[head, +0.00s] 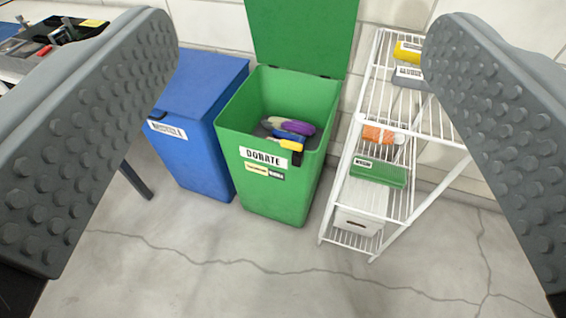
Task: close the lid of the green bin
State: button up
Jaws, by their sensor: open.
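The green bin (262,184) stands on the floor near the middle of the head view, with a white "DONATE" label on its front. Its green lid (305,35) is raised upright at the back, against the wall side; its top edge is cut off by the picture. Inside the bin lie a few items, among them a purple and grey one (290,126) and a yellow and blue one (287,142). My gripper (298,48) is open and empty, its two studded grey fingers wide apart in the foreground. The fingers appear well in front of the bin, not touching it.
A blue bin (190,160) with its lid shut stands close to the left of the green bin. A white wire shelf (365,120) holding several items stands close on the right. A cluttered table (20,65) is at far left. The cracked concrete floor (220,285) in front is clear.

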aim_at(316, 37)
jog(key=i, duration=1.15)
